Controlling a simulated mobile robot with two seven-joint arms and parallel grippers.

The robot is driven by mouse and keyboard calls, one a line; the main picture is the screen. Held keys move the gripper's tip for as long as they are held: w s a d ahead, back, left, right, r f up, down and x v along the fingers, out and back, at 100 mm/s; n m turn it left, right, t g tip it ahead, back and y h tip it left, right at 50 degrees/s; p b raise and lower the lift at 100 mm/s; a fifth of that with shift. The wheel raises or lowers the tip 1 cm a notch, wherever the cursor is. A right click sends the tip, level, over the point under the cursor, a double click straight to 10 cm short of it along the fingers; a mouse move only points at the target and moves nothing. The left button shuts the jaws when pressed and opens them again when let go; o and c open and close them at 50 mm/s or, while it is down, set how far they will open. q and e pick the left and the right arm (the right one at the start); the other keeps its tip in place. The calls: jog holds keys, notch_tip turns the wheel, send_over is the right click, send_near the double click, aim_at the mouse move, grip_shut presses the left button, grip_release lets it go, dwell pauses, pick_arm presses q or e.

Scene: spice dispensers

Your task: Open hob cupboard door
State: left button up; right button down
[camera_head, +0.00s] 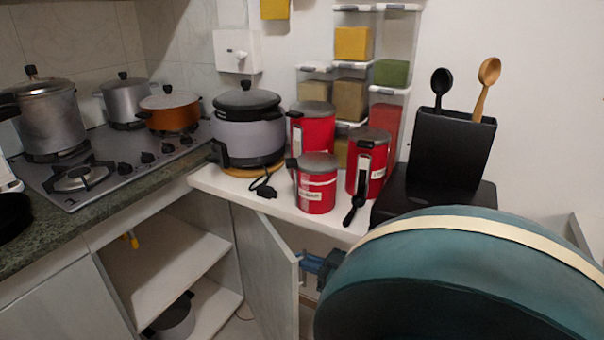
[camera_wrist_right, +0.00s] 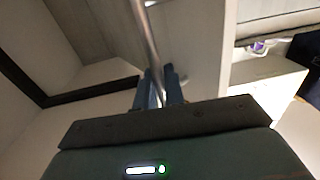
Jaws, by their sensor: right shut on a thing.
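The hob cupboard door (camera_head: 268,258) stands swung out from the cupboard beneath the hob (camera_head: 130,150), and the cupboard's shelves (camera_head: 160,270) show through the opening. My right gripper (camera_head: 318,265) is at the outer side of the door, just right of its free edge; my teal arm hides much of that area. In the right wrist view, the blue fingers of my right gripper (camera_wrist_right: 160,92) are shut around a metal bar handle (camera_wrist_right: 145,35). The handle cannot be made out in the head view. My left gripper is not in view.
A pot (camera_head: 175,318) sits on the lower shelf. Red canisters (camera_head: 317,185) and a rice cooker (camera_head: 248,125) stand on the white counter (camera_head: 225,184) above the door. A black utensil holder (camera_head: 450,150) stands at right. Pots stand on the hob.

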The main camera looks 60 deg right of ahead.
jog(key=shift+d+r, duration=0.1)
jog(key=c, duration=1.6)
grip_release()
jog(key=shift+w, duration=0.1)
jog(key=s+d+p, duration=0.1)
jog(key=s, duration=1.2)
jog(key=shift+d, duration=0.35)
